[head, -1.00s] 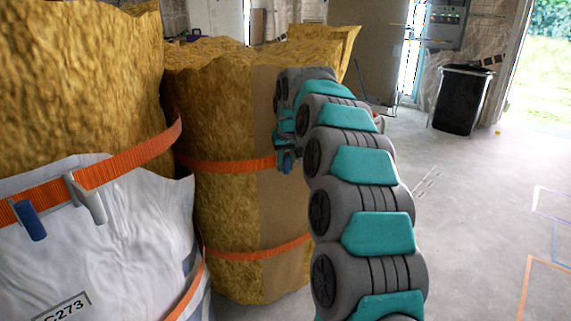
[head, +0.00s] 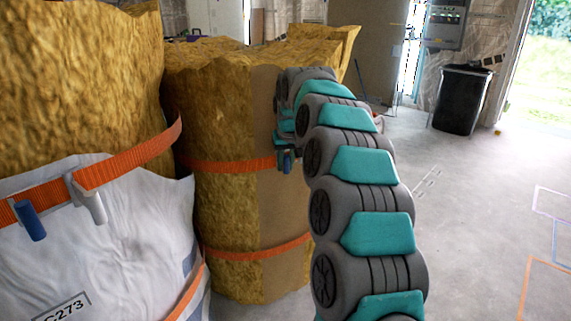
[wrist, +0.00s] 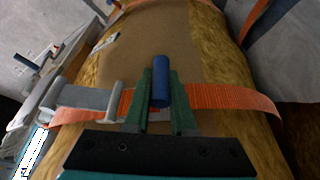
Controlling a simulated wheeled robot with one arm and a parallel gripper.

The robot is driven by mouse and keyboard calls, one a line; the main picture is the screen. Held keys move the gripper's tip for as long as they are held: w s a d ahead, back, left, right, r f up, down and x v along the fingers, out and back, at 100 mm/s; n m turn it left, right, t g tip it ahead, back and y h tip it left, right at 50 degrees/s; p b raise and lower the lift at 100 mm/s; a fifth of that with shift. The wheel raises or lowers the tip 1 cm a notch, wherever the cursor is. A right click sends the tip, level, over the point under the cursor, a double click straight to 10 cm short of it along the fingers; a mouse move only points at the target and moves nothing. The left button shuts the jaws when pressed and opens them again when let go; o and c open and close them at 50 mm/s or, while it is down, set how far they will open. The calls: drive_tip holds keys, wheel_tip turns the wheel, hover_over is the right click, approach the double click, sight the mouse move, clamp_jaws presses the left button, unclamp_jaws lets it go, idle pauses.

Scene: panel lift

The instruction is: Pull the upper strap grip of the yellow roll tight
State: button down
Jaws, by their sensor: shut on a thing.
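The yellow roll (head: 222,215) stands upright in the middle of the head view, with a brown paper strip down its side. An upper orange strap (head: 225,165) and a lower orange strap (head: 235,256) go around it. In the wrist view the upper strap (wrist: 235,98) crosses the roll, with a grey buckle (wrist: 85,97) at the left. The blue strap grip (wrist: 161,82) stands between the green fingers of my gripper (wrist: 160,100), which are shut on it. In the head view the blue grip (head: 286,162) shows just below my gripper (head: 290,145), mostly behind my arm.
A black bin (head: 462,98) stands at the back right. The grey floor (head: 480,230) to the right is clear.

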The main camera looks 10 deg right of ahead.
drive_tip(key=shift+s, duration=0.1)
idle(0.3)
drive_tip(key=s+d+b, duration=0.3)
drive_tip(key=s+d, duration=0.1)
drive_tip(key=s, duration=0.6)
drive_tip(key=shift+s, duration=0.2)
drive_tip(key=c, duration=0.8)
unclamp_jaws()
drive_tip(key=shift+o, duration=0.2)
drive_tip(key=shift+r, duration=0.1)
drive_tip(key=v, duration=0.7)
drive_tip(key=shift+s+r+b, duration=0.2)
drive_tip(key=shift+r+b, duration=0.05)
drive_tip(key=shift+b, duration=0.1)
